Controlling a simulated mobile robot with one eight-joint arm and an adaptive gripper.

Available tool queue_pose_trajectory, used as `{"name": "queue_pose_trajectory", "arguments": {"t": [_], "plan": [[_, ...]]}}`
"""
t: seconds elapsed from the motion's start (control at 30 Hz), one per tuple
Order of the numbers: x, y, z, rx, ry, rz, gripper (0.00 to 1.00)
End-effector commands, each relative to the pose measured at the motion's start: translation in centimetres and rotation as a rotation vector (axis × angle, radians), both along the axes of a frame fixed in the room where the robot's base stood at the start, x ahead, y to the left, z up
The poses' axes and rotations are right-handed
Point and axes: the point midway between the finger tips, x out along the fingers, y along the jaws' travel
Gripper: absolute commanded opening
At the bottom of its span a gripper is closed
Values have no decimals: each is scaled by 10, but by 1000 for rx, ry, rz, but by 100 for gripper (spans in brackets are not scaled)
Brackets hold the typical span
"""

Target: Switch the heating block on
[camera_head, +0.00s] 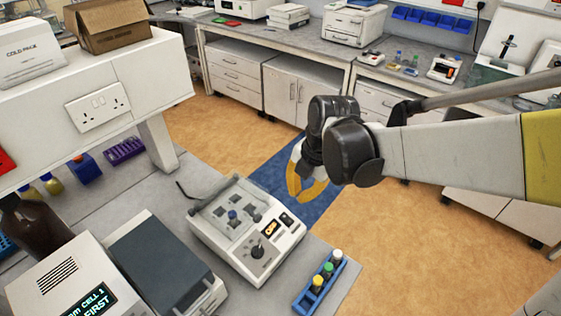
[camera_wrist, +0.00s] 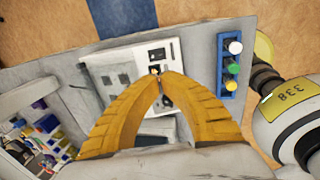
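The heating block (camera_head: 222,240) is a pale grey unit on the bench, with a clear lid over a well plate holding a dark blue-capped tube (camera_head: 233,215). Its front panel has a black knob (camera_head: 257,252), a small display (camera_head: 271,227) with orange characters that look like OFF, and a dark switch (camera_head: 286,219) beside it. The block also shows in the wrist view (camera_wrist: 115,58), partly hidden behind my fingers. My gripper (camera_head: 299,200) has yellow curved fingers, tips together and nothing between them. It hangs above and beyond the panel, apart from it. The fingertips (camera_wrist: 161,76) overlap the panel in the wrist view.
A blue rack (camera_head: 321,285) with white, green and yellow-capped tubes stands right of the block near the bench edge. A grey-lidded instrument (camera_head: 160,262) with a lit display stands left. A white shelf (camera_head: 150,65) with boxes overhangs the back left. Open floor lies beyond.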

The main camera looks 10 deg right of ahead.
Motion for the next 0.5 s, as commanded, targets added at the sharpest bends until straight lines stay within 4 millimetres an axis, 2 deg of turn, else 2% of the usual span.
{"name": "queue_pose_trajectory", "arguments": {"t": [0.3,0.5], "plan": [[0,0,-3,-1,-1,-1,0],[4,4,-27,0,-1,-1,0]]}}
